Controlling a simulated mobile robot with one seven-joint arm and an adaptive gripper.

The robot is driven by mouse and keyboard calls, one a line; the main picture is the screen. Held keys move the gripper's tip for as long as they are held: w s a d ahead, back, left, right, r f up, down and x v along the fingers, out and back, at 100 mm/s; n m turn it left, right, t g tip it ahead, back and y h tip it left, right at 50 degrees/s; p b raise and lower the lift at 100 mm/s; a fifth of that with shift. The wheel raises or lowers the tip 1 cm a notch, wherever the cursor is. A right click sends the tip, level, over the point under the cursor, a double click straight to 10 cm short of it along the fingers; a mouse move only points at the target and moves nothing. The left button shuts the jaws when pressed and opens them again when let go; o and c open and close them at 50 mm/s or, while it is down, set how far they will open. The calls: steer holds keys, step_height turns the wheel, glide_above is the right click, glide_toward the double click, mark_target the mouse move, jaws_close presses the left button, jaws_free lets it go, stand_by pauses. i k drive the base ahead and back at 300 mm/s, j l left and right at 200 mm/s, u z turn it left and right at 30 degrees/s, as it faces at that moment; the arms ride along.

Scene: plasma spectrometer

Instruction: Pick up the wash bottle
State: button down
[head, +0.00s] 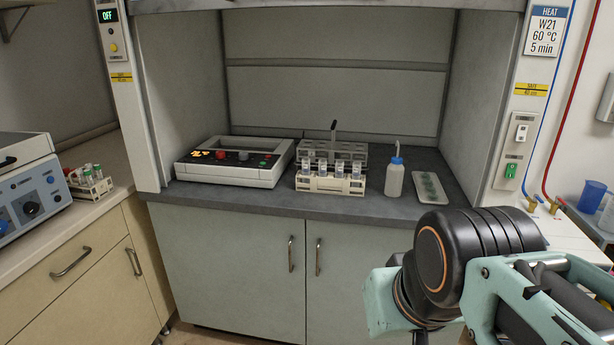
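The wash bottle (394,179) stands upright on the dark worktop inside the fume hood. It has a whitish translucent body, a blue cap and a thin spout pointing up. It is between the tube racks on its left and a white tray on its right. My arm reaches in from the lower right, well in front of and below the worktop, apart from the bottle. My gripper's fingers do not show; only arm links are visible.
A rack with several tubes (330,184) stands left of the bottle, with a grey handled rack (346,150) behind it. A white tray (432,203) lies close on the right. A panel device (235,178) is farther left. The hood's side walls bound the space.

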mark_target(395, 170)
steer(key=i+j, duration=0.15)
steer(key=i, duration=0.3)
steer(key=i+j, duration=0.1)
steer(key=i, duration=0.3)
steer(key=i+j+z, duration=0.1)
steer(key=i, duration=0.35)
steer(key=j+z, duration=0.1)
steer(key=z, duration=1)
steer(key=k+l+z, duration=0.25)
steer(key=z, duration=0.2)
steer(key=i+j, duration=0.3)
steer(key=j, duration=0.15)
